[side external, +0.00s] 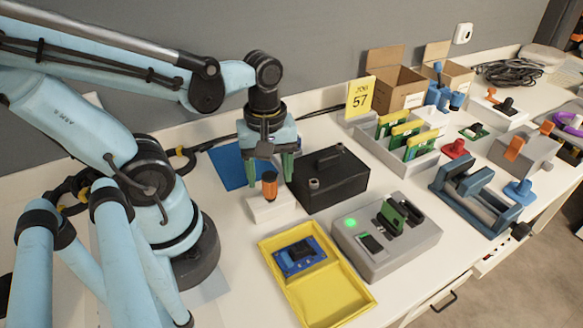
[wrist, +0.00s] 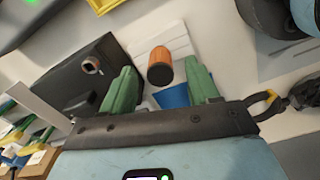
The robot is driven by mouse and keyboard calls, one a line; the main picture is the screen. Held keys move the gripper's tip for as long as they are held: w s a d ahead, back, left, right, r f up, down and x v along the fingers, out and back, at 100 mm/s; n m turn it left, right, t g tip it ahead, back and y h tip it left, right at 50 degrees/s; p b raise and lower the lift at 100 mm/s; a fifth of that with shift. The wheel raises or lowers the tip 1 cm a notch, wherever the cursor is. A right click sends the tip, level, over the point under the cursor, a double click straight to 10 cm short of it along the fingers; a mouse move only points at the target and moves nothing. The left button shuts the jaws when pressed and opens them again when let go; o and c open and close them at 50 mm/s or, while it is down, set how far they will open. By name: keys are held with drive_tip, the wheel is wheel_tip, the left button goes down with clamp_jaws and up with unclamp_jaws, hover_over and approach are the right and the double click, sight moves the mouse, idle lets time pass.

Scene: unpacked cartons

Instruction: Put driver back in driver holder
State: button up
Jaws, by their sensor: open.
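The driver (side external: 269,184) has an orange handle with a dark end and stands upright at a low white block (side external: 271,208). Its shaft is not visible. In the wrist view the driver (wrist: 160,66) shows between the two green fingers, with the white block (wrist: 172,36) behind it. My gripper (side external: 268,168) is open above the driver, pointing down, with a finger on either side and nothing clamped. A black box (side external: 328,180) with a handle and a small round metal socket (wrist: 92,66) stands right beside the white block. I cannot tell which one is the driver holder.
A yellow tray (side external: 345,300) with a blue device lies in front. A grey tester (side external: 386,245) with a green light stands to its right. A blue mat (side external: 228,168) lies behind the gripper. A rack of green boards (side external: 380,152) and cartons (side external: 398,90) stand further right.

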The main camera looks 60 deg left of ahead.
drive_tip(key=shift+r, duration=3.9)
